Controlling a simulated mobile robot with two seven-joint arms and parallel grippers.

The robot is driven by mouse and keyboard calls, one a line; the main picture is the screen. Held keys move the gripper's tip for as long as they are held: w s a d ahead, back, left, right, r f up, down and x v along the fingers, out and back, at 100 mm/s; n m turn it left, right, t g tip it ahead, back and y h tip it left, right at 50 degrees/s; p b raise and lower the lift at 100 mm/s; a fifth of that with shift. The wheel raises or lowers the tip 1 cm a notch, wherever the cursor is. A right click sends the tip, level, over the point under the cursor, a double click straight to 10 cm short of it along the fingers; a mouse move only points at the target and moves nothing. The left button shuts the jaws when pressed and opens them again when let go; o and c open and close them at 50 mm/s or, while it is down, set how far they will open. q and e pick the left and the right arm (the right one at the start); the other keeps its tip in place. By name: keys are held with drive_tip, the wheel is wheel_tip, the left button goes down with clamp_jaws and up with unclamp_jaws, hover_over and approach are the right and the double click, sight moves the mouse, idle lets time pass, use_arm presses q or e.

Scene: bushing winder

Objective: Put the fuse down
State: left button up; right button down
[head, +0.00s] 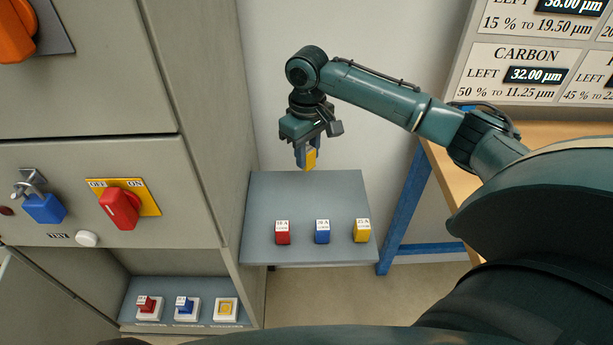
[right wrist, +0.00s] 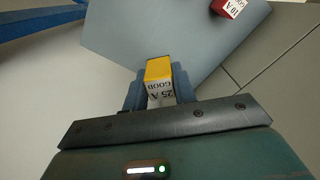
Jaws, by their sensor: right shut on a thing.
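My right gripper (head: 307,160) is shut on a yellow fuse (head: 311,159). It holds the fuse above the back part of the grey-blue shelf (head: 300,195). In the right wrist view the fuse (right wrist: 159,78) sits between the two fingers of the gripper (right wrist: 160,90), and its label reads "25 A GOOD". Whether the fuse touches the shelf is hard to tell; it looks apart from it. My left gripper does not show.
A red fuse (head: 282,232), a blue fuse (head: 322,231) and another yellow fuse (head: 362,230) stand along the shelf's front. The cabinet (head: 120,165) is at left, with fuses in sockets (head: 185,308) below. The shelf's back half is bare. A blue table leg (head: 405,205) stands right.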

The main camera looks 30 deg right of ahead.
drive_tip(key=shift+w+d, duration=0.15)
drive_tip(key=shift+w, duration=0.1)
drive_tip(key=shift+w+f, duration=0.1)
drive_tip(key=shift+f, duration=0.3)
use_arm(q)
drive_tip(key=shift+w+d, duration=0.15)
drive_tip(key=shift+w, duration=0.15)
use_arm(e)
wheel_tip(320, 180, down, 9)
drive_tip(key=shift+f, duration=0.1)
drive_tip(key=shift+f, duration=0.3)
drive_tip(key=c, duration=1.1)
unclamp_jaws()
drive_tip(key=shift+c, duration=0.2)
